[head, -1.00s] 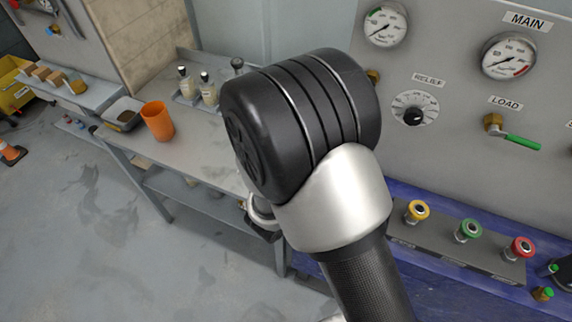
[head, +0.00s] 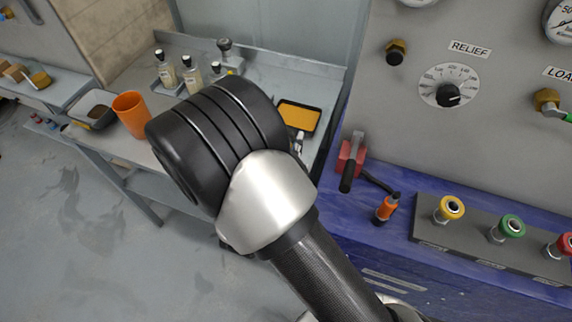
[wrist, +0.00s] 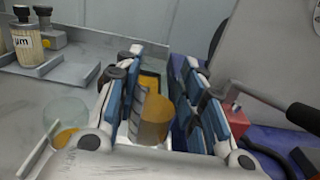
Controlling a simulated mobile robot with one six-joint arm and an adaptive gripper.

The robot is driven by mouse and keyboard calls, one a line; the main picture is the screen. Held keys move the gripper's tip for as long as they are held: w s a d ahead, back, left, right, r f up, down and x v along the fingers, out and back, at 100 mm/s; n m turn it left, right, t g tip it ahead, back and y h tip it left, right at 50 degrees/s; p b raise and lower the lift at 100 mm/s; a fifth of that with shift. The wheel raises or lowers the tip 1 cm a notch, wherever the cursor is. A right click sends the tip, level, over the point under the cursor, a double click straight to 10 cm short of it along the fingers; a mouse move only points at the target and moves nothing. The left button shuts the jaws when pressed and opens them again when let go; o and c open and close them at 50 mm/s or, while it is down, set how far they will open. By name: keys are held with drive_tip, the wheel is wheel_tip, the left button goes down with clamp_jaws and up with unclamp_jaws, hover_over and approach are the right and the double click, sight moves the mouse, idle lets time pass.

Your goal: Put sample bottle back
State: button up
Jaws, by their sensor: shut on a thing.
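In the wrist view my gripper (wrist: 158,72) has its blue-padded fingers on either side of an amber, cylinder-like thing (wrist: 155,118), and it is shut on it. This looks like the sample bottle; its cap and label cannot be made out. One labelled bottle (wrist: 28,42) also shows in the wrist view, left of my gripper.
A clear vessel with amber at its bottom (wrist: 66,118) is left of my fingers. An orange cup (head: 131,115) stands left on the bench. A yellow-bottomed black tray (head: 299,116) lies behind my wrist. A red-based lever (head: 350,158) and blue panel edge are at right.

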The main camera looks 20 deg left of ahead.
wheel_tip(320, 180, down, 8)
drive_tip(key=shift+r+b, duration=0.1)
drive_tip(key=shift+b, duration=1.1)
drive_tip(key=shift+r, duration=0.1)
drive_tip(key=o, duration=0.6)
drive_tip(key=shift+f, duration=0.2)
drive_tip(key=o, duration=0.5)
drive_tip(key=shift+r, duration=0.1)
